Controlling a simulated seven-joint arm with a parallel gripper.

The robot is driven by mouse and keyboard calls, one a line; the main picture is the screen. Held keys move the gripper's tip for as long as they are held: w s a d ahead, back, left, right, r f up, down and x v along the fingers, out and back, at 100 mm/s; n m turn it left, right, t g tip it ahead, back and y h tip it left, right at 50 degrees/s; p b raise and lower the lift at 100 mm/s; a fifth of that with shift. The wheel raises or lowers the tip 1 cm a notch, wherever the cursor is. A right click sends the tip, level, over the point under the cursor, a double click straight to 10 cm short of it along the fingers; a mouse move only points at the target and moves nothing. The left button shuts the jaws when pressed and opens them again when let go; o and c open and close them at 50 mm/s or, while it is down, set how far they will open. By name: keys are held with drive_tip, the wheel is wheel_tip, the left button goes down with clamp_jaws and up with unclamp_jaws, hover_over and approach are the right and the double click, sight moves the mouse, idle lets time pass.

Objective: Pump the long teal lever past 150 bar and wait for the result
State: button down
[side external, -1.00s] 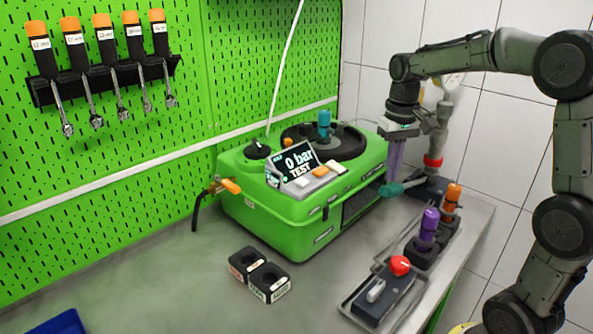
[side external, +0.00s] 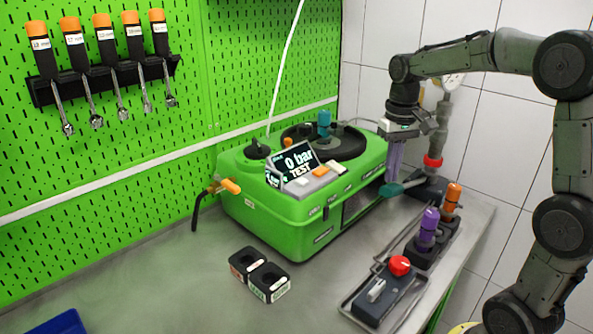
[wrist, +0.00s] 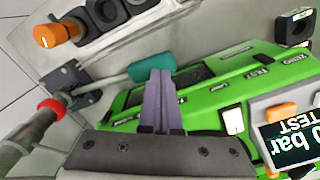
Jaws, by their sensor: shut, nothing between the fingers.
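The teal lever handle (side external: 391,190) shows beside the right end of the green test bench (side external: 290,215), on a grey rod running to a dark base. In the wrist view the teal handle (wrist: 152,67) lies just beyond the fingertips. My gripper (side external: 393,176) points down with its purple fingers closed and empty, its tips at or just above the handle. It also shows in the wrist view (wrist: 158,75). I cannot tell whether the tips touch the handle. The display (side external: 292,165) reads "0 bar" and "TEST".
A tray with a red knob (side external: 400,265), a purple cylinder (side external: 429,226) and an orange cylinder (side external: 452,196) lies along the right table edge. Two black blocks (side external: 259,274) sit in front of the bench. Orange-handled tools (side external: 104,36) hang on the green pegboard.

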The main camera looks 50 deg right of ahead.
wheel_tip(320, 180, down, 8)
drive_tip(key=shift+a, duration=0.45)
idle(0.9)
drive_tip(key=shift+r, duration=0.15)
drive_tip(key=shift+d+r, duration=0.25)
drive_tip(key=shift+r, duration=1.3)
drive_tip(key=shift+d+r, duration=0.2)
drive_tip(key=shift+r, duration=1.3)
drive_tip(key=shift+f, duration=0.1)
wheel_tip(320, 180, down, 6)
drive_tip(key=shift+a, duration=0.4)
drive_tip(key=shift+d+r, duration=0.2)
drive_tip(key=shift+r, duration=1.4)
drive_tip(key=shift+d+r, duration=0.2)
drive_tip(key=shift+r, duration=1.35)
